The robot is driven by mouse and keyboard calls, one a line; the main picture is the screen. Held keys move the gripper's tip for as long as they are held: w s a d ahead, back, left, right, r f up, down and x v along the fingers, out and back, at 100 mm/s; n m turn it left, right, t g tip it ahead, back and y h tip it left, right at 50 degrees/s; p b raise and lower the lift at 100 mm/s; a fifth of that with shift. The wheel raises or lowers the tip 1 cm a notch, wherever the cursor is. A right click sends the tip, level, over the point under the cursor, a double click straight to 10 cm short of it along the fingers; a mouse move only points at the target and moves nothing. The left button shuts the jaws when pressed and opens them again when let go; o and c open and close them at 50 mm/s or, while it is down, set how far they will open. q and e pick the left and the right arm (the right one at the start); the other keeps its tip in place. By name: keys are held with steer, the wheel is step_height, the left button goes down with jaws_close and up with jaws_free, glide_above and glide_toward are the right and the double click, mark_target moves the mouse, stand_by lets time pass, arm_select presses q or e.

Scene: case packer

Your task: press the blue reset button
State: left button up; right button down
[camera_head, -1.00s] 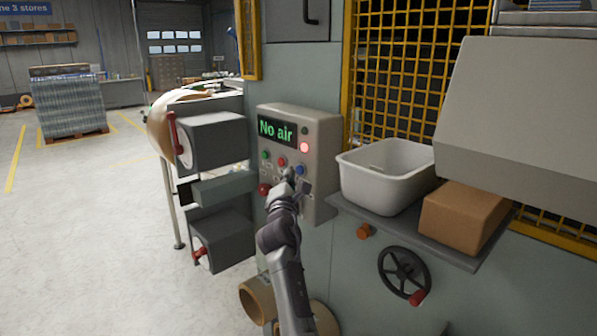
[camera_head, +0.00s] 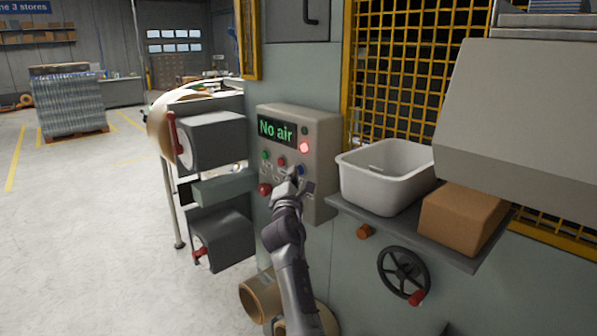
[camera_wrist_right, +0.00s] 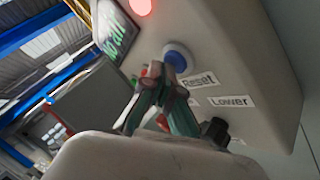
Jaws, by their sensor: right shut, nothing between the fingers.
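The blue reset button (camera_head: 301,169) is on the right of the control panel (camera_head: 322,150), below a lit red lamp. In the right wrist view the blue button (camera_wrist_right: 177,58) shows above the label "Reset". My right gripper (camera_head: 291,176) is shut and empty, just left of and below the blue button in the head view. In the wrist view its fingertips (camera_wrist_right: 163,80) are just below the button and overlap its lower edge; I cannot tell whether they touch it. My left gripper is not in view.
The panel display (camera_head: 277,130) reads "No air". Green and red buttons and a red mushroom knob (camera_head: 265,189) sit left of the gripper. A black knob (camera_wrist_right: 216,129) is near the label "Lower". A shelf with a white bin (camera_head: 385,185) and carton (camera_head: 462,212) juts out on the right.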

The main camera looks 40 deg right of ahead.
steer(key=shift+d, duration=0.2)
steer(key=shift+a, duration=0.15)
stand_by(0.4)
steer(key=shift+s+a, duration=0.1)
steer(key=shift+a, duration=0.6)
steer(key=a+b, duration=0.1)
steer(key=a, duration=0.4)
steer(key=shift+s, duration=0.2)
steer(key=shift+f, duration=0.1)
stand_by(0.6)
